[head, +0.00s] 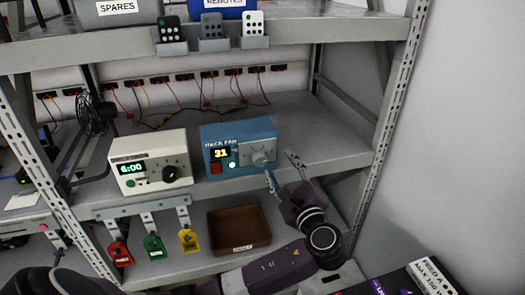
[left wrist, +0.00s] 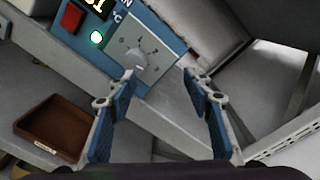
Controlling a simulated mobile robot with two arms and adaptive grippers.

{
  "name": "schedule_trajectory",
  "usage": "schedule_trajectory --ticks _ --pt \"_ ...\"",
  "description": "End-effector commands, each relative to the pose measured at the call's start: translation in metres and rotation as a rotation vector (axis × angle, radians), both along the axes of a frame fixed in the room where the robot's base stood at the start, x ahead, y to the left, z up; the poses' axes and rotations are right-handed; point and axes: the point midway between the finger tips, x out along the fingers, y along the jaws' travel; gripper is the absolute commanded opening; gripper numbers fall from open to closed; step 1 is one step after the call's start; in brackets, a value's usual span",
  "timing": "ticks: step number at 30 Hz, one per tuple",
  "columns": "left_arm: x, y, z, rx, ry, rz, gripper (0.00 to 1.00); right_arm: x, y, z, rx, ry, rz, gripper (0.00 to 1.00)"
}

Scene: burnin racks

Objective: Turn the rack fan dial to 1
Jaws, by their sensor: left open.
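The blue rack fan box (head: 222,134) stands on the middle shelf, with a display reading 31, a red switch and a lit light. Its grey dial (head: 259,158) sits on a pale plate at the right of its front. The dial also shows in the left wrist view (left wrist: 136,60), with marks around it; its setting is too small to read. My left gripper (head: 279,167) is open and empty, just right of and in front of the dial. In the left wrist view its fingertips (left wrist: 158,75) are apart, with the dial beyond the left finger. My right gripper is not in view.
A cream box (head: 150,163) with a black knob and a 6:00 display stands left of the blue box. Below are a brown tray (head: 240,228) and red, green and yellow tags on hooks. Remotes hang from the upper shelf. A rack post (head: 392,110) rises at the right.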

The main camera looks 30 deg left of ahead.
Motion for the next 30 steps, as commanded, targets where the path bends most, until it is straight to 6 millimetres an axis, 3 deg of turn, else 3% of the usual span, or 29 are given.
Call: schedule_trajectory --ticks 1,8,21,30 --pt "-0.008 0.003 -0.003 0.027 0.014 0.013 0.47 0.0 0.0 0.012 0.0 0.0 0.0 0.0" --pt "-0.029 0.013 -0.027 0.063 0.022 0.051 0.47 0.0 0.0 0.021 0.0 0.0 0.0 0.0" --pt "0.008 0.062 -0.027 0.064 0.023 0.052 0.47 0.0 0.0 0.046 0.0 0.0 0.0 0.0" --pt "0.017 0.073 -0.03 0.06 0.022 0.05 0.47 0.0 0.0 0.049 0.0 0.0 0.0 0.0"
